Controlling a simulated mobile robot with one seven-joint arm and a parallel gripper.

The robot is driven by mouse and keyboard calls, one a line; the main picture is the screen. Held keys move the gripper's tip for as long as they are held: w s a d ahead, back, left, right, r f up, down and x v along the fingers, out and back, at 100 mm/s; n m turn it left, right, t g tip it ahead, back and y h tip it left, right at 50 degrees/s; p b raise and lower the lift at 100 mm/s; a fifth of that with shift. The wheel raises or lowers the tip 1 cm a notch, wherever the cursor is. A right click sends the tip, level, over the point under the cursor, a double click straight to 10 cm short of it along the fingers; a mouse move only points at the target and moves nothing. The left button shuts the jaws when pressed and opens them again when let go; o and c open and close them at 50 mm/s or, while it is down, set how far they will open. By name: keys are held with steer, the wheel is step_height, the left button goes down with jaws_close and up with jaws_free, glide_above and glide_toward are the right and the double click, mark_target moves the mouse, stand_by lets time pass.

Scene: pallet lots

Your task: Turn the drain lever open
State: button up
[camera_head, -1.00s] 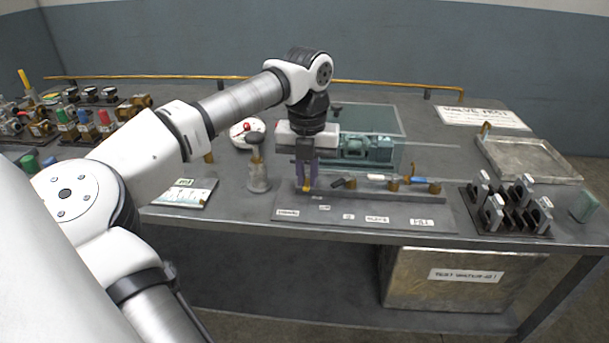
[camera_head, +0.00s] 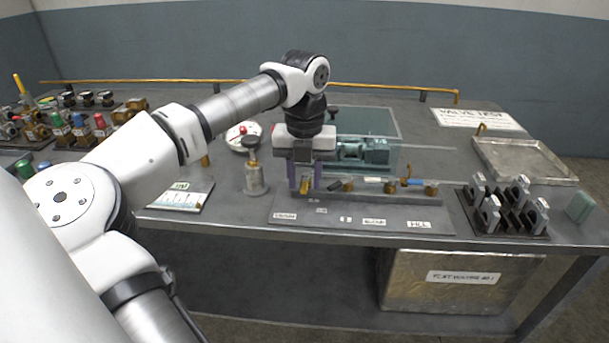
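The valve test rig (camera_head: 365,213) is a grey plate near the table's front edge, with a row of small brass valves along a rail. Its small front labels are too blurred to read surely, so I cannot tell which lever is marked drain. My gripper (camera_head: 305,183) points down at the left end of the row. Its two purple fingers stand apart, one on each side of a small yellow-brass piece (camera_head: 306,184), with gaps visible. To the right are a valve with a dark handle (camera_head: 335,186) and one with a blue handle (camera_head: 412,182).
A teal pump (camera_head: 362,152) and clear panel stand behind the row. A metal cylinder with a knob (camera_head: 255,178) stands close left. Black-based clamps (camera_head: 505,208) and an empty metal tray (camera_head: 525,160) are at right. Assorted valves (camera_head: 75,125) crowd the far left.

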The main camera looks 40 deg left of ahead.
mark_target(305, 185)
step_height(305, 185, up, 14)
steer(key=p, duration=0.9)
steer(key=shift+p, duration=0.4)
steer(key=shift+f, duration=0.1)
